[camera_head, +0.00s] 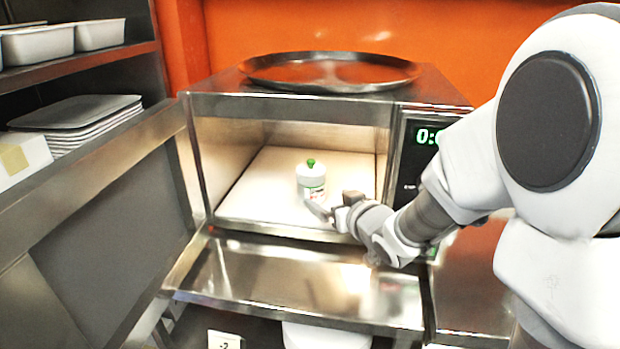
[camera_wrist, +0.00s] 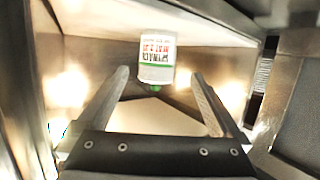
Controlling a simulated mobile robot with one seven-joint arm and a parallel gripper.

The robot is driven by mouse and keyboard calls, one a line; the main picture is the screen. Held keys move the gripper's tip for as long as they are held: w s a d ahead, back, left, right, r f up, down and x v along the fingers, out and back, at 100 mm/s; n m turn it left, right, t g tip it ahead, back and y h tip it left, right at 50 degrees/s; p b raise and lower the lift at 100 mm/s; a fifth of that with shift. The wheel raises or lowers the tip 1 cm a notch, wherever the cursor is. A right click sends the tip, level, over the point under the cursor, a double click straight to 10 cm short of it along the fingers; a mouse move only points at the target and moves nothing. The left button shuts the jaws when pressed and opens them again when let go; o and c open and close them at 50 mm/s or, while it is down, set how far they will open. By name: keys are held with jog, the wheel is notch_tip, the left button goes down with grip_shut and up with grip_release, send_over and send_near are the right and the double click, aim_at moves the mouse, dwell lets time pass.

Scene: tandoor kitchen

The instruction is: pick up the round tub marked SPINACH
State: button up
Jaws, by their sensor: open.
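The white round tub (camera_head: 312,182) with a green knob on its lid stands upright inside the open microwave (camera_head: 290,108), on its pale floor. In the wrist view the tub (camera_wrist: 157,58) appears upside down, with red and dark print that reads SPINACH and a green band at the lid. My gripper (camera_head: 333,207) reaches in at the microwave's front opening, just in front of the tub. In the wrist view my gripper (camera_wrist: 160,75) is open and empty, its two fingers pointing toward the tub, which lies between their lines and beyond the tips.
A dark round tray (camera_head: 330,70) lies on top of the microwave. A steel ledge (camera_head: 290,285) lies below the opening. A large steel panel (camera_head: 95,165) stands at the left. Shelves there hold white containers (camera_head: 38,45) and stacked trays (camera_head: 75,112). The floor around the tub looks clear.

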aim_at(316, 191)
jog(key=x, duration=0.6)
jog(key=shift+w+b, duration=0.25)
jog(key=shift+b, duration=0.1)
jog(key=shift+r+b+x, duration=0.2)
jog(key=shift+b+x, duration=0.1)
jog(key=shift+x, duration=2.4)
jog(key=shift+w+d, duration=0.1)
jog(key=shift+w, duration=0.05)
jog(key=c, duration=1.4)
jog(key=shift+r, duration=0.15)
grip_shut()
